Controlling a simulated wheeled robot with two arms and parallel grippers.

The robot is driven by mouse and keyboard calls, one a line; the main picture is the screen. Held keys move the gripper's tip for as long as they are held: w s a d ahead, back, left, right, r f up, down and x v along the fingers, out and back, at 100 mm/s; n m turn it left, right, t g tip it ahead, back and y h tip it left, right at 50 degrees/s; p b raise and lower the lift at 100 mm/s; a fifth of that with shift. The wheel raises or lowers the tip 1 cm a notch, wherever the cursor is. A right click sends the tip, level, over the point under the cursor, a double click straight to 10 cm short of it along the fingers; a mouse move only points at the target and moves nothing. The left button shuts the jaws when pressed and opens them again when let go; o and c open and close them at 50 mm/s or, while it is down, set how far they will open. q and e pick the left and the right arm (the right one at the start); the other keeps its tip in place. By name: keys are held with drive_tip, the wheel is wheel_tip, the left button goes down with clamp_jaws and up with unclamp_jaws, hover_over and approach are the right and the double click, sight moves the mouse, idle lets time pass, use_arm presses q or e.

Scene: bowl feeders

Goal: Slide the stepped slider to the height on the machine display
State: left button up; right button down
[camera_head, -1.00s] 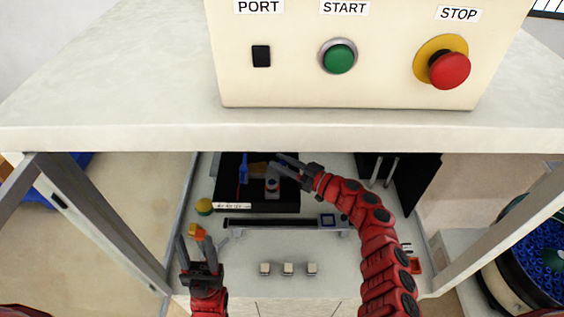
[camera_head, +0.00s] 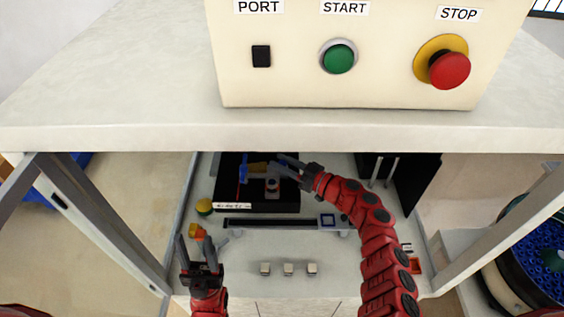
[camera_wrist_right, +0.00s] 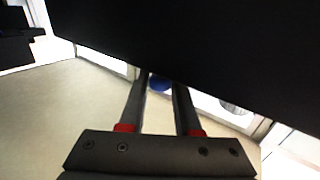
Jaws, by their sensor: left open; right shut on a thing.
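The black machine (camera_head: 226,190) stands on the shelf under the table top. A small white strip with dark, unreadable marks (camera_head: 232,206) is on its front edge; it may be the display. A blue upright part (camera_head: 243,172) and an ochre piece (camera_head: 258,170), seemingly the stepped slider, show on the machine. My right gripper (camera_head: 284,165) is shut at the right of the ochre piece; the exact contact is hidden. In the right wrist view, a blue round part (camera_wrist_right: 160,83) shows between the fingers, under a large black surface. My left gripper (camera_head: 196,244) is open and empty.
A rail with a dark slot (camera_head: 270,223) and blue square lies in front of the machine. Above, the control box (camera_head: 300,85) stands on the table top (camera_head: 120,90).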

drive_tip(key=shift+a, duration=0.1)
drive_tip(key=shift+a+r+p, duration=0.15)
drive_tip(key=shift+a+p, duration=0.3)
drive_tip(key=shift+a, duration=0.4)
drive_tip(key=shift+a+f, duration=0.2)
drive_tip(key=shift+a, duration=0.1)
drive_tip(key=c, duration=0.6)
unclamp_jaws()
drive_tip(key=b+v, duration=0.4)
drive_tip(key=v, duration=1.3)
drive_tip(key=shift+d+b, duration=0.2)
drive_tip(key=shift+b, duration=0.1)
drive_tip(key=shift+s, duration=0.15)
